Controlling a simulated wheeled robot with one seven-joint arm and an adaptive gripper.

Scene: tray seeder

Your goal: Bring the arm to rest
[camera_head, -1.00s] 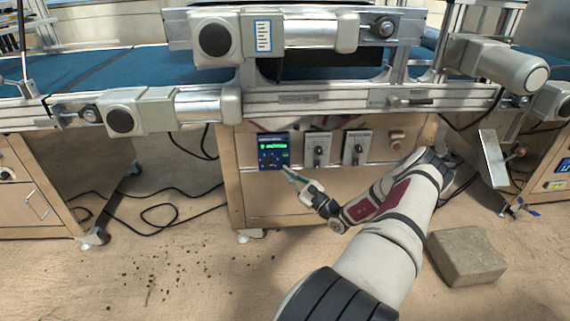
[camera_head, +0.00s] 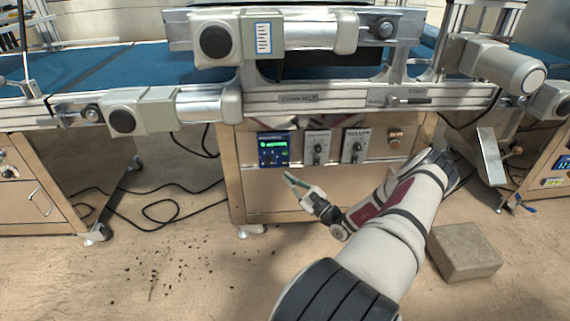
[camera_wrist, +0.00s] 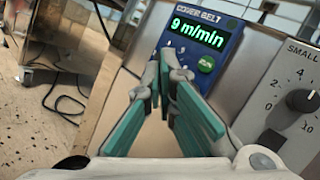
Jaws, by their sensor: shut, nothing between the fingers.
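My gripper (camera_head: 289,177) is shut and empty, with teal fingers, in front of the tan control cabinet (camera_head: 285,205). In the head view it is just below the blue control panel (camera_head: 273,149), apart from it. In the wrist view my gripper (camera_wrist: 164,68) shows large, its fingertips together over the lower left of the blue panel (camera_wrist: 228,47). The panel's green display reads "9 m/min", with a round green button below it. The fingers hide part of the panel. My arm reaches in from the lower right of the head view.
Two dial boxes (camera_head: 317,147) and (camera_head: 355,145) sit right of the panel. The conveyor's metal rail (camera_head: 300,100) runs above. A brown block (camera_head: 463,252) lies on the floor at right. Black cables (camera_head: 160,212) and dark crumbs lie at left.

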